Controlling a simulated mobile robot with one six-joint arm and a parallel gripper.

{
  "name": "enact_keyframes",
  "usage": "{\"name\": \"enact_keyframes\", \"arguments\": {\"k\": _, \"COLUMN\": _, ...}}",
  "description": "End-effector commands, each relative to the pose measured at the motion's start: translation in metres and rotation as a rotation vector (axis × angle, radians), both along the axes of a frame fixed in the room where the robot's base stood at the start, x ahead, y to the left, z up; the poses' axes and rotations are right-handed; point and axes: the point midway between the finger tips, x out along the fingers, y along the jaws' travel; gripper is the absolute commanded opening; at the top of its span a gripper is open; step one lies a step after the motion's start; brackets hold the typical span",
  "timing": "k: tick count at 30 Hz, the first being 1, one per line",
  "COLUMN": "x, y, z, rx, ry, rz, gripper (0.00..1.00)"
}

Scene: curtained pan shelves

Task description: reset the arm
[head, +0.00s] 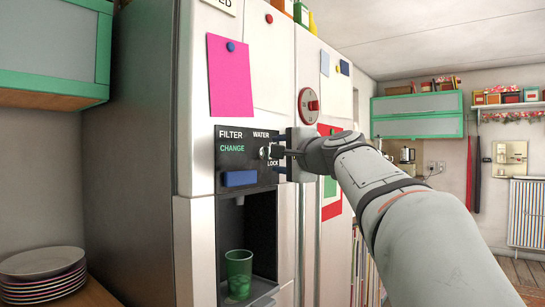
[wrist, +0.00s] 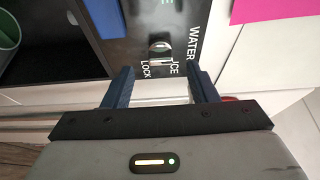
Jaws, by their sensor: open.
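My gripper (head: 275,151) is at the fridge's dispenser panel (head: 230,160), in front of the knob between the WATER and LOCK labels. In the wrist view my gripper (wrist: 160,80) has its two dark blue fingers spread apart with nothing between them. The silver knob (wrist: 160,50) lies just beyond the fingertips, beside the ICE and LOCK labels. Whether a finger touches the panel I cannot tell. My arm reaches in from the lower right of the head view.
A green cup (head: 238,272) stands in the dispenser recess below the panel. A pink sheet (head: 231,77) hangs above it. A stack of plates (head: 42,272) sits on the counter at lower left. Green cabinets (head: 418,115) hang at the back right.

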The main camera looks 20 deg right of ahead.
Motion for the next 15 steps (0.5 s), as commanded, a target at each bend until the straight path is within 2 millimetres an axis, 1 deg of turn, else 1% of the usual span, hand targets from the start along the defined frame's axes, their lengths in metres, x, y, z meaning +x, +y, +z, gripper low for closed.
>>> {"name": "enact_keyframes", "arguments": {"k": 1, "x": -0.008, "y": -0.003, "z": 0.0, "rx": 0.0, "ry": -0.001, "rz": -0.002, "gripper": 0.53}}
{"name": "enact_keyframes", "arguments": {"k": 3, "x": -0.016, "y": -0.005, "z": 0.0, "rx": 0.001, "ry": -0.001, "rz": -0.002, "gripper": 0.53}}
{"name": "enact_keyframes", "arguments": {"k": 6, "x": -0.023, "y": -0.006, "z": -0.001, "rx": 0.001, "ry": 0.0, "rz": 0.0, "gripper": 0.53}}
{"name": "enact_keyframes", "arguments": {"k": 15, "x": -0.025, "y": -0.006, "z": -0.001, "rx": 0.001, "ry": 0.0, "rz": 0.0, "gripper": 0.53}}
